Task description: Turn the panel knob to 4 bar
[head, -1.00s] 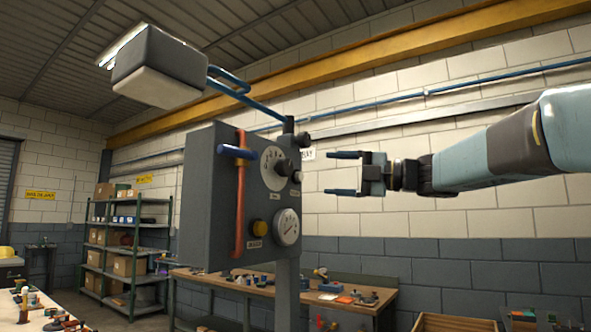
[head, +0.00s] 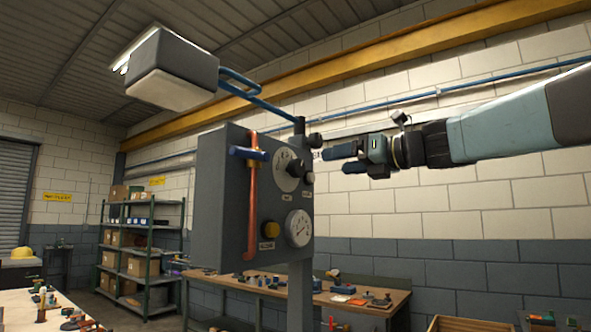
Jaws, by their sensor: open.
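The grey panel box (head: 222,205) stands on a post, left of centre in the head view. The dial's numbers and the knob's pointing are too small to read. My gripper (head: 343,159) is open and empty, its fingers pointing left toward the panel face. It is to the right of the dial at about knob height, apart from the panel.
A red pipe with a blue lever handle (head: 249,153) runs down the panel's side. A yellow button (head: 270,229) sits beside the gauge.

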